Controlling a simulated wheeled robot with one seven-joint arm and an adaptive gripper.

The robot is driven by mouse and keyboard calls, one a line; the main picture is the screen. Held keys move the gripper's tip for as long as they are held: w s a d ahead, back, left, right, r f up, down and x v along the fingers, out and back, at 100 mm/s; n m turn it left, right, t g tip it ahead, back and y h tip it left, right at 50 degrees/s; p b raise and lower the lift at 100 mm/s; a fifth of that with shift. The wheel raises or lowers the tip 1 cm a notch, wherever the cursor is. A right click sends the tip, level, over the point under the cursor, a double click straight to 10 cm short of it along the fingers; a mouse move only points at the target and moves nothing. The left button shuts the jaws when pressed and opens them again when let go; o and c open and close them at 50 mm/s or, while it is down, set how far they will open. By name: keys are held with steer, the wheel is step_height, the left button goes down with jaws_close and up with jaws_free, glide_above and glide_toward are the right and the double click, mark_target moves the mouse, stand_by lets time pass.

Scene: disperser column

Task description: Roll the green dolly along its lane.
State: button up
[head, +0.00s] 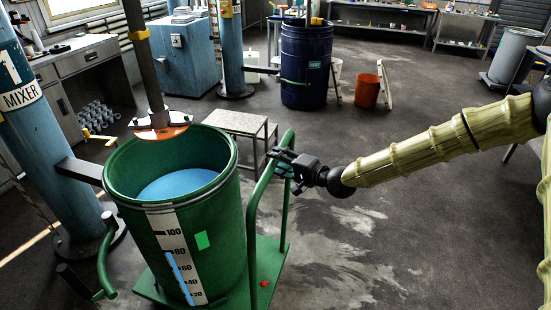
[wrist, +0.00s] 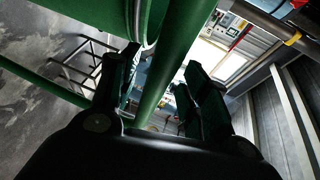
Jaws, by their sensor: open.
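The green dolly (head: 270,262) stands on the floor, bearing a green drum (head: 222,255) with blue liquid (head: 180,184) and a level scale on its side. Its tubular push handle (head: 263,185) rises at the drum's right. My gripper (head: 283,165) is at the upper part of this handle, coming from the right. In the wrist view the green handle tube (wrist: 178,70) passes between the two spread fingers of my gripper (wrist: 160,90). The fingers look open around the tube; contact cannot be told. The dolly's wheels are hidden.
The blue mixer column (head: 45,130) marked 1 stands left of the drum. An orange-edged mixer disc (head: 160,132) hangs over the drum's opening. A small metal table (head: 240,122) stands behind the dolly. A dark blue drum (head: 305,65) and orange bucket (head: 367,91) are farther back.

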steer(key=shift+x, duration=0.85)
steer(key=shift+c, duration=0.5)
jaws_close()
